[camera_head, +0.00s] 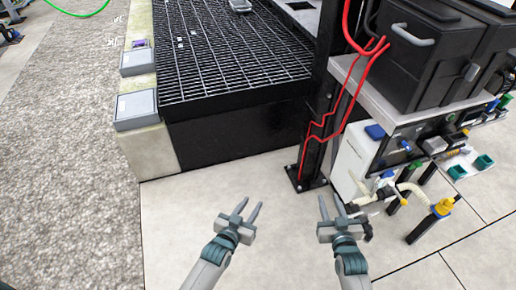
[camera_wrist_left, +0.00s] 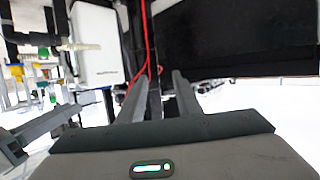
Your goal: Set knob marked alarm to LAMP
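I cannot make out a knob marked alarm or a LAMP marking in either view. My left gripper (camera_head: 246,211) is open and empty above the pale floor, in front of the black grated platform. In the left wrist view its two fingers (camera_wrist_left: 154,98) stand apart with nothing between them. My right gripper (camera_head: 332,206) is open and empty, just left of the equipment under the grey bench. A panel with blue, yellow and green fittings (camera_head: 420,142) is on that equipment at the right; its labels are too small to read.
A black case (camera_head: 415,60) stands on the grey bench top (camera_head: 362,82). A black post with red tubing (camera_head: 318,125) rises between bench and grated platform (camera_head: 235,60). A white box (camera_head: 352,160) and pipes with a yellow fitting (camera_head: 443,206) are near my right gripper. Floor in front is clear.

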